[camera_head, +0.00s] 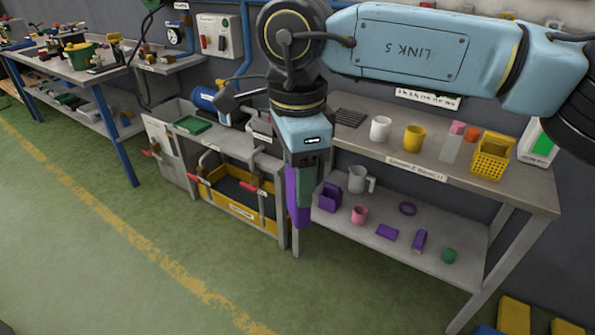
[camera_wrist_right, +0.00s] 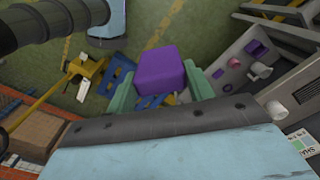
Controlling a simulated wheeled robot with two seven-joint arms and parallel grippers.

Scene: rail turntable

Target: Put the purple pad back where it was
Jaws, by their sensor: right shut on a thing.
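My right gripper (camera_head: 300,192) hangs down in front of the left end of the right bench. It is shut on a purple pad (camera_head: 293,200), a thick block held upright between the green fingers. In the right wrist view the purple pad (camera_wrist_right: 160,70) sits between both fingers of the right gripper (camera_wrist_right: 161,88). The pad is clear of the shelf and floor as far as I can see. A smaller flat purple piece (camera_head: 387,232) lies on the lower shelf (camera_head: 440,262). My left gripper is not in view.
The shelf also holds a purple bin (camera_head: 330,197), a pink mug (camera_head: 359,214), a purple ring (camera_head: 407,209), a purple cylinder (camera_head: 419,240) and a green ball (camera_head: 449,256). The bench top (camera_head: 510,190) holds cups and a yellow basket (camera_head: 491,158). A yellow tray (camera_head: 240,215) stands left. Floor in front is clear.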

